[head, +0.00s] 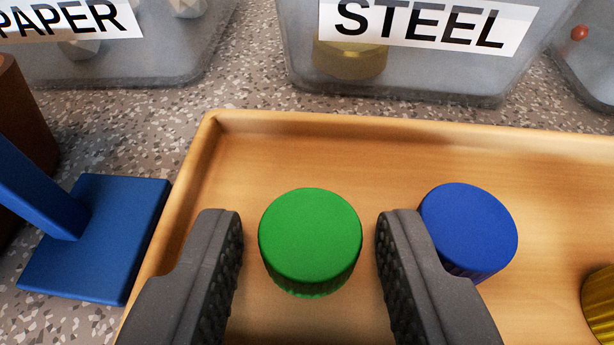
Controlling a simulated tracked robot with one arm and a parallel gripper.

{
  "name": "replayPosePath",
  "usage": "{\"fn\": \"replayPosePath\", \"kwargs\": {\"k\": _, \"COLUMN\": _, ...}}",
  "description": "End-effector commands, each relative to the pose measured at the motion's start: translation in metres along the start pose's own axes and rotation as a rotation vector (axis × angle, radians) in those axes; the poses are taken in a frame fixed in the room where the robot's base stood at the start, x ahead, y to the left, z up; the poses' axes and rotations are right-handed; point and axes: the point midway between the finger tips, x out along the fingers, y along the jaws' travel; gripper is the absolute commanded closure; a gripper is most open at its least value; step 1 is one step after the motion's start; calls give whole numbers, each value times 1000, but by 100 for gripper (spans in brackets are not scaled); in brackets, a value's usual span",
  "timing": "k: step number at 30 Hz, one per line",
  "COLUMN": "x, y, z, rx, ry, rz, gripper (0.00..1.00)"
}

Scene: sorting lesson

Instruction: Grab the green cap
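The green cap (310,238) lies flat side up on a wooden tray (300,135), with a ribbed side edge. My gripper (310,225) is open, with one dark finger to the left of the green cap and one to its right. A gap shows between the cap and each finger, and nothing is held. The lower parts of the fingers run out of the bottom of the picture.
A blue cap (470,230) sits just right of my right finger, which partly overlaps it. A gold cap (602,305) is cut off at the right edge. Bins labelled STEEL (400,75) and PAPER (130,65) stand behind. A blue stand (95,240) is at left.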

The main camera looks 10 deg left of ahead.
Motion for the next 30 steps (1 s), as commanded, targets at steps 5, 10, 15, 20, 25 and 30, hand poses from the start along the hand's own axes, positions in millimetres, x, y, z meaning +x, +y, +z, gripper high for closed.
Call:
{"fn": "replayPosePath", "kwargs": {"k": 5, "x": 5, "y": 0, "z": -1, "rx": 0, "ry": 1, "rz": 1, "gripper": 63}}
{"fn": "replayPosePath", "kwargs": {"k": 10, "x": 4, "y": 0, "z": -1, "rx": 0, "ry": 1, "rz": 1, "gripper": 74}}
{"fn": "replayPosePath", "kwargs": {"k": 15, "x": 4, "y": 0, "z": -1, "rx": -1, "ry": 1, "rz": 1, "gripper": 98}}
{"fn": "replayPosePath", "kwargs": {"k": 20, "x": 4, "y": 0, "z": -1, "rx": -1, "ry": 1, "rz": 1, "gripper": 99}}
{"fn": "replayPosePath", "kwargs": {"k": 25, "x": 4, "y": 0, "z": -1, "rx": -1, "ry": 2, "rz": 1, "gripper": 99}}
{"fn": "replayPosePath", "kwargs": {"k": 30, "x": 3, "y": 0, "z": -4, "rx": -1, "ry": 2, "rz": 1, "gripper": 99}}
